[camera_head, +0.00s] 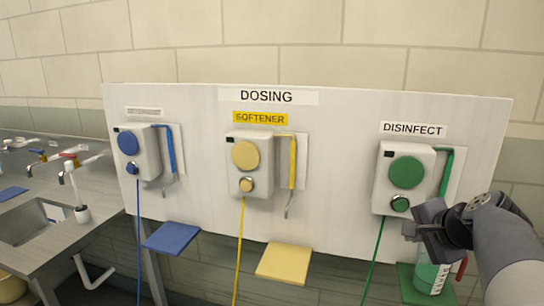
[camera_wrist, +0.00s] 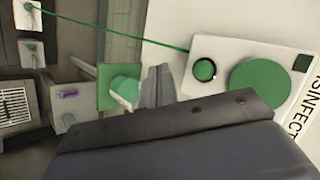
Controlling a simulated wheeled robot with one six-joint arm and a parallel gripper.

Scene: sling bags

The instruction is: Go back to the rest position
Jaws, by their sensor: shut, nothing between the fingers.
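My gripper (camera_head: 412,230) is at the right in the head view, just below and beside the small green button (camera_head: 400,203) of the disinfect dispenser (camera_head: 408,178). It is shut and empty; I cannot tell whether it touches anything. In the wrist view, my gripper (camera_wrist: 158,85) points past the dispenser's small green button (camera_wrist: 204,70) and large green disc (camera_wrist: 260,88). A green-and-white container (camera_head: 430,274) stands below on the green shelf (camera_head: 408,284), partly hidden by my arm. The container also shows in the wrist view (camera_wrist: 125,88).
The white dosing board (camera_head: 335,150) carries a yellow softener dispenser (camera_head: 248,162) and a blue one (camera_head: 138,150). A blue shelf (camera_head: 171,238) and a yellow shelf (camera_head: 284,263) jut out below. A sink counter (camera_head: 90,205) is at the left. Space before the board's middle looks clear.

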